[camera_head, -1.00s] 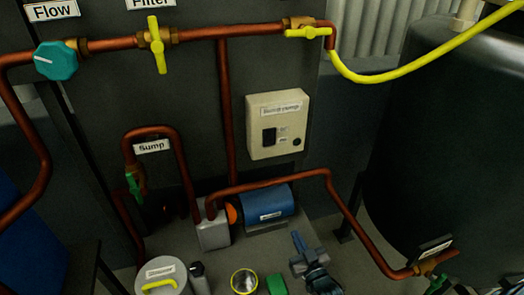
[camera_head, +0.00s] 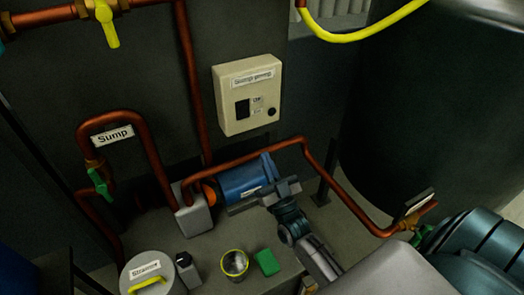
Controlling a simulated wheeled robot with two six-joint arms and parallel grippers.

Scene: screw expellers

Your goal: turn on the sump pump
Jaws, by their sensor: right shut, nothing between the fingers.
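The cream control box labelled "Sump pump" (camera_head: 229,92) is on the dark panel. Its black rocker switch (camera_head: 242,108) is on the front beside small labels, and a round black knob (camera_head: 272,111) sits to their right. I cannot tell the switch's position. The blue pump motor (camera_head: 238,184) with an orange end lies below the box, under the copper pipes. My right gripper (camera_head: 267,164) reaches up from the lower right. It is shut and empty, below the box and apart from it, covering the right end of the motor in this view. My left gripper is not in view.
A copper pipe (camera_head: 320,163) passes between the box and the motor toward the dark tank (camera_head: 420,110) at right. At the lower left are a strainer lid (camera_head: 147,270), a small bottle (camera_head: 187,268), a cup (camera_head: 235,264) and a green block (camera_head: 267,262). A green valve (camera_head: 100,183) is at left.

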